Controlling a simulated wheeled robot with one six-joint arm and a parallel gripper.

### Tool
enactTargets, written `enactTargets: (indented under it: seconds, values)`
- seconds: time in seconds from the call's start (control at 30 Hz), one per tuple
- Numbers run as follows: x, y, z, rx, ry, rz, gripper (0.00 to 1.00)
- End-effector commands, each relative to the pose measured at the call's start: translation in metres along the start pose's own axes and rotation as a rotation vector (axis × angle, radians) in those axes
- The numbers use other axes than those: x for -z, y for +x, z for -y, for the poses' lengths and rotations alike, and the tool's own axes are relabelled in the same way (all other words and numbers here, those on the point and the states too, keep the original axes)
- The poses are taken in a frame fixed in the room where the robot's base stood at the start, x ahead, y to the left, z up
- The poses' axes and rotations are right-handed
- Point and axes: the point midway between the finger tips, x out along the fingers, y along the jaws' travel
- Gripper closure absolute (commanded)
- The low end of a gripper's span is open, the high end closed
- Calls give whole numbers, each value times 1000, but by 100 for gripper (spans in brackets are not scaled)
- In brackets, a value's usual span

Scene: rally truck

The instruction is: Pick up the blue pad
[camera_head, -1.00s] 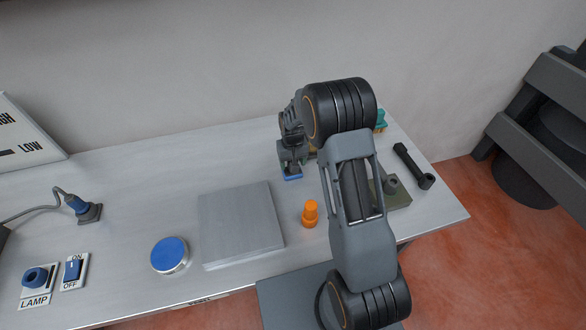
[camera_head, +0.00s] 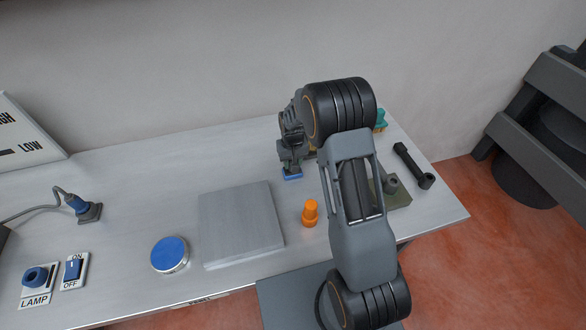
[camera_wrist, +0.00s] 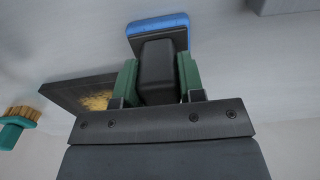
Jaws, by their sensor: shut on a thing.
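The blue pad (camera_wrist: 162,22) has a blue base and a black block-shaped handle, seen at the top middle of the wrist view. My gripper (camera_wrist: 157,78) is shut on that handle, with one green finger against each side. In the head view, the blue edge of the pad (camera_head: 292,177) shows just below my gripper (camera_head: 290,160), near the back of the bench. My arm hides part of this area. I cannot tell whether the pad touches the bench top.
A dark piece with a gold patch (camera_wrist: 95,96) lies beside my gripper. A teal brush (camera_wrist: 14,128) is further left. On the bench (camera_head: 130,200) are a grey plate (camera_head: 240,222), an orange piece (camera_head: 310,213), a blue-topped disc (camera_head: 169,254) and a black tool (camera_head: 412,165).

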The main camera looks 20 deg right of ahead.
Motion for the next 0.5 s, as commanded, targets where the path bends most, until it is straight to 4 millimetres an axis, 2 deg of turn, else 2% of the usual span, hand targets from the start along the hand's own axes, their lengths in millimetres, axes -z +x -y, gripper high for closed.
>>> enactTargets:
  seconds: [0.27,0.47,0.5]
  values:
    - [1,-6,0,0,0,-3,95]
    - [1,-32,0,0,0,-6,95]
    - [-4,-37,3,0,-1,-6,95]
